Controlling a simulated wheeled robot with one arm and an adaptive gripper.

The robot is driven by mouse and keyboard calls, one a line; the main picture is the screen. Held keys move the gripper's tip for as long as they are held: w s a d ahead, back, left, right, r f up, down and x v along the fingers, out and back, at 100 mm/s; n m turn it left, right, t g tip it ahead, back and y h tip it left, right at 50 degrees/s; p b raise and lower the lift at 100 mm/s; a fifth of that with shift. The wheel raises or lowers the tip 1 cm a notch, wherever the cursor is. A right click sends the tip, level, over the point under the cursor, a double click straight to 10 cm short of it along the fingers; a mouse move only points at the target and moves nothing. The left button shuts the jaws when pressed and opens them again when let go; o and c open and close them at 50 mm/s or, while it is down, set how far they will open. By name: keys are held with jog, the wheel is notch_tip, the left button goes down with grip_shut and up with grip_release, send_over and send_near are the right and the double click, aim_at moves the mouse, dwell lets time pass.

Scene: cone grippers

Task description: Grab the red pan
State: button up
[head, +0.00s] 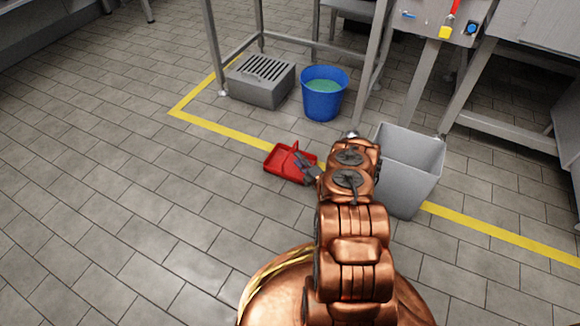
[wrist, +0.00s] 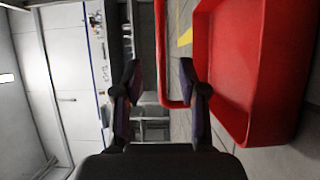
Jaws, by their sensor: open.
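The red pan (head: 281,161) lies on the tiled floor, left of the grey bin in the head view. My gripper (head: 303,163) is at the pan's right side, low near the floor, and covers part of it. In the wrist view the pan (wrist: 275,75) fills the right side, with a thin red loop handle (wrist: 161,50) to its left. My gripper (wrist: 158,78) is open there, and the handle's outer bar shows between its two fingers. I cannot tell whether the fingers reach around the bar or stay short of it.
A grey bin (head: 421,178) stands close to the right of my arm. A blue bucket (head: 322,106) and a grey slotted box (head: 257,91) stand behind, near metal table legs. A yellow line (head: 212,130) crosses the floor. The floor at left is clear.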

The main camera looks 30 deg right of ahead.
aim_at(290, 151)
jog(key=shift+w+a+f+b, duration=0.1)
jog(key=shift+w+b, duration=0.85)
jog(key=shift+w, duration=0.25)
jog(key=shift+w+a+f+b, duration=0.1)
jog(key=shift+w+b, duration=0.85)
jog(key=shift+w, duration=0.2)
jog(key=shift+w+r, duration=0.15)
jog(key=shift+w, duration=0.55)
grip_shut()
